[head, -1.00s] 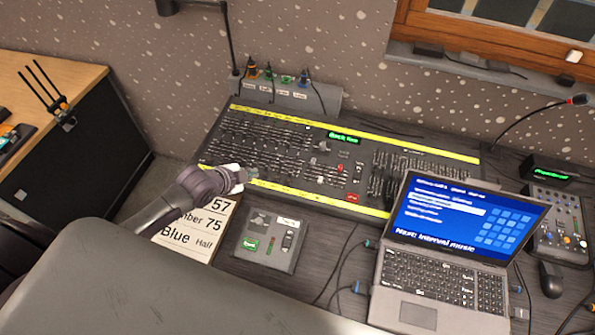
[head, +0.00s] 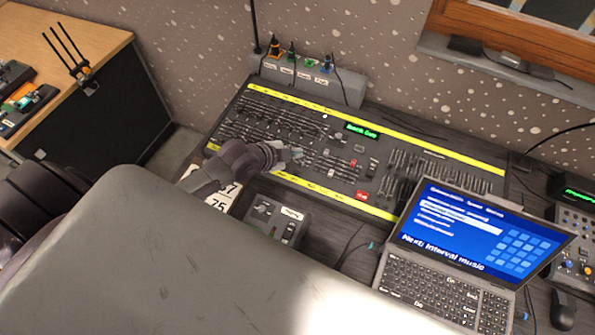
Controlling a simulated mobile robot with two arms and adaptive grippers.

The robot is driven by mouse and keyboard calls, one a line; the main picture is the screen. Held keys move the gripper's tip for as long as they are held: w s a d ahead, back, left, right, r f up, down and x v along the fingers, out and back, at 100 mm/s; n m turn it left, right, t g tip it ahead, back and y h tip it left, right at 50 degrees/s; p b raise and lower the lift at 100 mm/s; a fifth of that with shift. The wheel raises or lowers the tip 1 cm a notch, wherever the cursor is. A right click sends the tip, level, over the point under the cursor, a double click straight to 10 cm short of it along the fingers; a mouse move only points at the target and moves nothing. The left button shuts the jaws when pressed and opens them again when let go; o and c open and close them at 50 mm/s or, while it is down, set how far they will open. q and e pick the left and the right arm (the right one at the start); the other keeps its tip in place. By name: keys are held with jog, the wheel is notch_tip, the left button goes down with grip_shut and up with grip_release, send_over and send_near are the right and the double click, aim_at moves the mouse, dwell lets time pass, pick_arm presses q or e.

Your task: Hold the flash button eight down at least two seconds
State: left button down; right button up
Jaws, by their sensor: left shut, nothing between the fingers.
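The lighting desk (head: 383,211) is a dark board with yellow strips along its long edges, rows of faders and a small green-lit display. My left gripper (head: 297,155) is shut and empty, over the lower middle of the desk near its front yellow strip. Flash button eight cannot be told apart from the other small controls at this size, and my gripper and forearm hide part of the board's front. Whether the fingertips touch the desk cannot be told. My right gripper is not in view.
An open laptop (head: 440,283) stands right of the desk's front. A small grey box (head: 277,222) and a partly hidden printed sheet (head: 222,197) lie before the desk. A mixer (head: 578,250) and a mouse (head: 562,311) are at the far right. A socket strip (head: 345,92) runs behind.

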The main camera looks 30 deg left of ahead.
aim_at(297, 171)
pick_arm(q)
jog(key=f+b, duration=0.6)
jog(key=f, duration=0.1)
jog(key=shift+w, duration=0.3)
jog(key=shift+a+f+b, duration=0.1)
jog(key=shift+f+b, duration=0.3)
jog(key=shift+f, duration=0.1)
jog(key=shift+f, duration=0.15)
dwell(0.5)
jog(key=shift+f, duration=0.25)
jog(key=shift+f+b, duration=0.3)
jog(key=shift+f, duration=0.1)
dwell(1.8)
dwell(1.8)
jog(key=shift+r+p, duration=0.85)
jog(key=shift+p, duration=0.05)
